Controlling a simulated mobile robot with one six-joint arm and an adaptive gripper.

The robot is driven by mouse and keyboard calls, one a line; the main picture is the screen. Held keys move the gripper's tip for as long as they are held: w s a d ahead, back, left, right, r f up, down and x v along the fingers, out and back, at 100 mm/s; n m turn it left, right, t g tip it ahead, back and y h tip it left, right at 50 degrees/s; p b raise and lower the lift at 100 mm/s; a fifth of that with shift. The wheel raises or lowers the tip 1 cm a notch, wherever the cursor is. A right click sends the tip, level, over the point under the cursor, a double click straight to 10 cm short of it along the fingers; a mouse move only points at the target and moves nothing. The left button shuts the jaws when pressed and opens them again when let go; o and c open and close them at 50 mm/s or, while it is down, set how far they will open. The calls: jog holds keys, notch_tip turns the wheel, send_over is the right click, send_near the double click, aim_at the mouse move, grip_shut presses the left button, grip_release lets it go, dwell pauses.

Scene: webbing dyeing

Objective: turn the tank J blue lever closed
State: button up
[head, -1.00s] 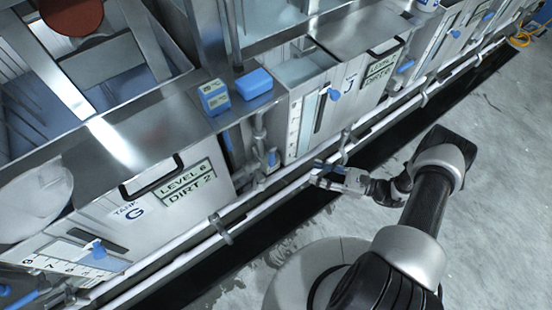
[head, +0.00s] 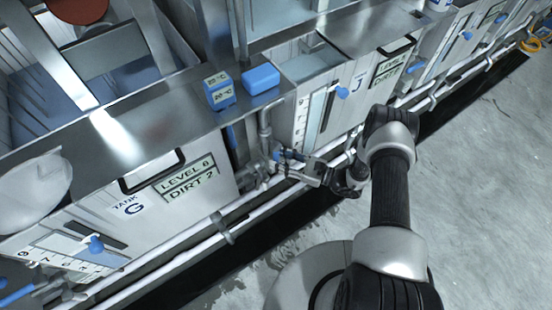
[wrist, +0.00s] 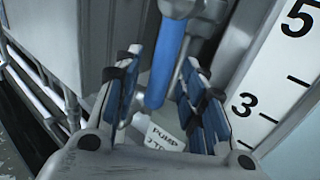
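The tank J blue lever (wrist: 165,66) hangs upright between my two fingers in the wrist view, with no clear contact on either side. Its upper end meets a grey metal fitting (wrist: 200,10). In the head view the lever is hard to tell apart from my blue-padded fingertips. My gripper (head: 287,163) is open, at the pipework just left of the tank J front (head: 309,138). A white label reading PUMP (wrist: 165,140) shows below the lever, partly hidden by my gripper.
A white level scale (wrist: 282,75) stands close on the right in the wrist view. Pale pipes (head: 262,207) run along the tank fronts. Tank G (head: 135,235) stands to the left. Two blue boxes (head: 261,79) sit on the ledge above. The grey floor at right is clear.

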jog(key=shift+x, duration=0.85)
jog(key=shift+c, duration=0.3)
grip_shut()
